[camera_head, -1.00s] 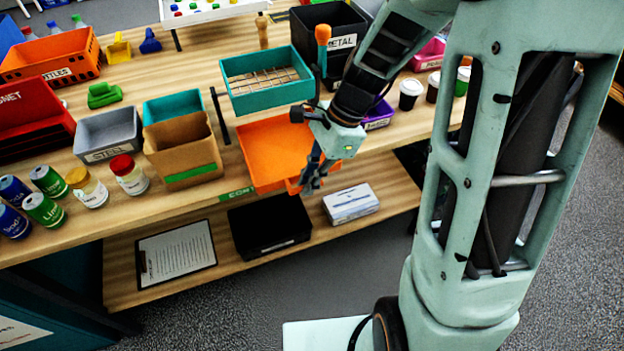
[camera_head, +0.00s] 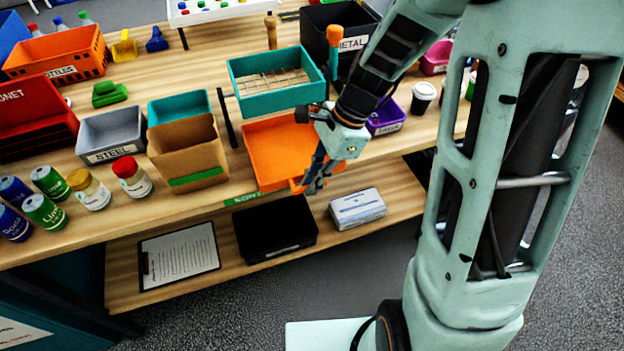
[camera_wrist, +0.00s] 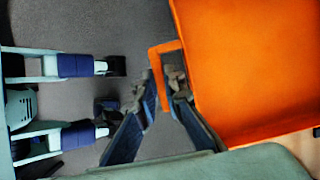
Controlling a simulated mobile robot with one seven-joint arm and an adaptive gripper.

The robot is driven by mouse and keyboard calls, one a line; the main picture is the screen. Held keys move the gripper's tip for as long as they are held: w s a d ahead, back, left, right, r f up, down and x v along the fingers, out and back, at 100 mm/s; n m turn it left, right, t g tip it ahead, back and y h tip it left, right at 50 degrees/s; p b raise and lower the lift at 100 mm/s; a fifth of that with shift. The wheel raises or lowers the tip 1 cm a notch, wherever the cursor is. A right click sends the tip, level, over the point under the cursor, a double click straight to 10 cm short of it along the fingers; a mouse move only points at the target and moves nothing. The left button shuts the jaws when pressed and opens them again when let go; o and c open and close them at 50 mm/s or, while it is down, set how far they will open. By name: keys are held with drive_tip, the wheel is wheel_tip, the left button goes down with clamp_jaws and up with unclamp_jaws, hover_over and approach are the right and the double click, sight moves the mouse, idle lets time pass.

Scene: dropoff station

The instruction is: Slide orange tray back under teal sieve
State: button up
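The orange tray (camera_head: 276,150) lies on the wooden bench in front of the teal sieve (camera_head: 277,98), with most of its floor exposed. The sieve is a teal frame with a wire grid, raised on supports above the bench. My gripper (camera_head: 314,187) is at the tray's front right, over the bench edge. In the wrist view the tray (camera_wrist: 240,70) fills the upper right, and its looped handle (camera_wrist: 157,75) lies between my fingertips (camera_wrist: 161,86). One finger is inside the loop and one outside. The fingers converge and appear shut on the handle bar.
A cardboard box (camera_head: 188,155) stands left of the tray, and a dark upright bar (camera_head: 224,118) is between them. A purple bin (camera_head: 386,120) and a cup (camera_head: 423,97) stand to the right. A black bin (camera_head: 275,238) and white box (camera_head: 357,208) are on the lower shelf.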

drive_tip(key=o, duration=0.5)
drive_tip(key=shift+r, duration=0.1)
drive_tip(key=v, duration=1.2)
drive_tip(key=shift+d, duration=0.1)
